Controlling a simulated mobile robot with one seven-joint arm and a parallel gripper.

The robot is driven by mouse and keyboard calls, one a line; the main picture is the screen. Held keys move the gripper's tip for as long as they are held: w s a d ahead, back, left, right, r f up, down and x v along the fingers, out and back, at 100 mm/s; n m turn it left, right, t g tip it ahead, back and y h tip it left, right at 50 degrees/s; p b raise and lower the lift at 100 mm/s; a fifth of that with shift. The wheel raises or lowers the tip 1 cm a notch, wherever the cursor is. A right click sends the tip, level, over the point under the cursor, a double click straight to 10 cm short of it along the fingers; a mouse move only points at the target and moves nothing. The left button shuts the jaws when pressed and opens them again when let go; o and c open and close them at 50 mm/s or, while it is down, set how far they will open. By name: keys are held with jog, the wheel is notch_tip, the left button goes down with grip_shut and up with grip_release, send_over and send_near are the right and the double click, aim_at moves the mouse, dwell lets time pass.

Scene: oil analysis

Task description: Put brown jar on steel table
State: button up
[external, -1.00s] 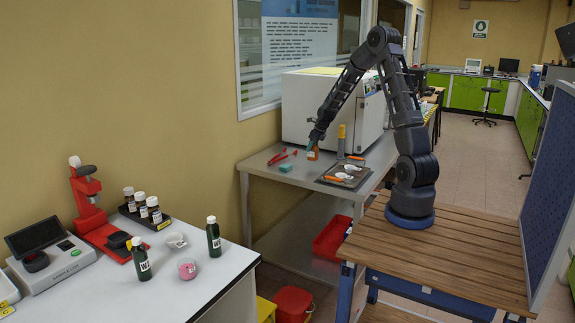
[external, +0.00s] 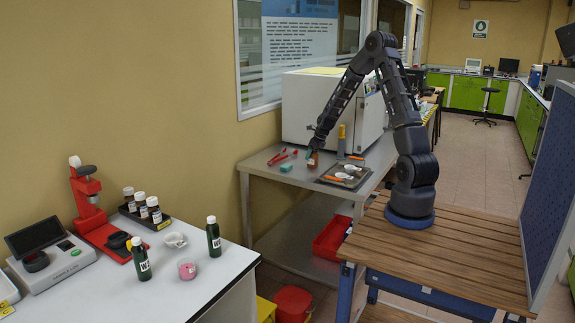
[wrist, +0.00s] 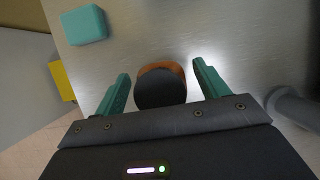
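The brown jar (external: 313,161), orange-brown with a dark lid, stands upright on the steel table (external: 262,171), near the middle of its top. In the wrist view I look down on the jar's round black lid (wrist: 160,88), with an orange-brown rim behind it. My gripper (external: 311,154) is low over the table at the jar. In the wrist view its two green fingers (wrist: 160,78) are on either side of the jar, with narrow gaps between them and it. The gripper looks open. The jar's base is hard to see.
A teal block (wrist: 84,25) lies beside the jar. Red tongs (external: 278,157) lie to the left on the table. A dark tray (external: 345,176) with small dishes is to the right, and a yellow-topped grey cylinder (external: 341,141) stands behind it. A large white machine (external: 305,103) stands at the back.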

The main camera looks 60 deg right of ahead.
jog(key=v, duration=1.2)
jog(key=s+a+r+n, duration=0.6)
jog(key=a+r+n, duration=0.2)
jog(key=a+n, duration=0.15)
jog(key=s+a+r+n, duration=0.5)
jog(key=a+r+n, duration=0.35)
jog(key=a, duration=0.25)
jog(key=s+a+r+n, duration=0.2)
jog(key=s+a+n, duration=0.3)
jog(key=s+n, duration=0.4)
jog(key=s+a+r+n, duration=0.2)
jog(key=s+a+n, duration=0.3)
jog(key=s+n, duration=0.4)
jog(key=s, duration=0.3)
jog(key=shift+a+r, duration=0.25)
jog(key=shift+r, duration=0.05)
